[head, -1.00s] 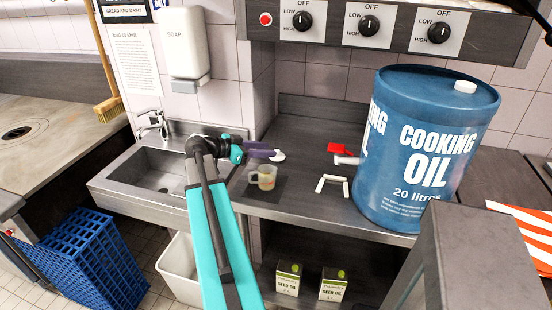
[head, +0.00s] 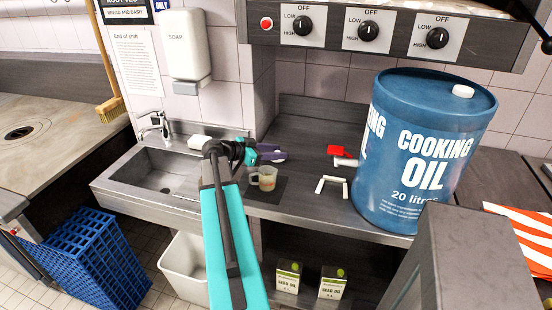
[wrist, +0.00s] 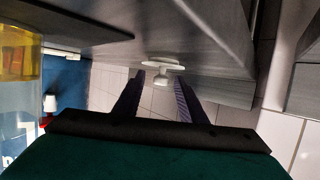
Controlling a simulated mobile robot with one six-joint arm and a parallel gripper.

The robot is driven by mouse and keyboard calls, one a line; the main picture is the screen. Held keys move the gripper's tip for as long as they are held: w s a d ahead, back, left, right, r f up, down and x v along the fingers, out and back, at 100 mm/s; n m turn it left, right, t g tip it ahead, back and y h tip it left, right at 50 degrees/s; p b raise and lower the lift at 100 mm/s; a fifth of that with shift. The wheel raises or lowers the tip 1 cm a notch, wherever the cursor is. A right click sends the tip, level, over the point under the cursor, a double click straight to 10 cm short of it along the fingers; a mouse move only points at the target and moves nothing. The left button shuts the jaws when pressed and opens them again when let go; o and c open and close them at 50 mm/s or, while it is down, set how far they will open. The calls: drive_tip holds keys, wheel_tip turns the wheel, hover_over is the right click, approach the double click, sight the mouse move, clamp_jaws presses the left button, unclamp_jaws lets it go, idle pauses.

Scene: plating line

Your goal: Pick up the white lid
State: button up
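The white lid (wrist: 165,65) shows in the wrist view as a pale disc with a small knob, just at the ends of my fingers. The knob appears between the fingertips, and I cannot tell whether they touch it. My gripper (wrist: 160,82) is open, its two dark purple fingers apart with a gap between them. In the head view my gripper (head: 272,153) is low over the counter behind the measuring jug. There it covers most or all of the lid.
The measuring jug (head: 264,179) stands on a dark mat (head: 283,192) in front of my gripper. To the right are a red-and-white tap-like piece (head: 342,155), a white bracket (head: 331,185) and the large blue oil drum (head: 412,150). The sink (head: 155,172) is left.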

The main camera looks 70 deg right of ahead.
drive_tip(key=shift+s+d+f, duration=0.2)
drive_tip(key=shift+s+d, duration=0.15)
idle(0.3)
clamp_jaws()
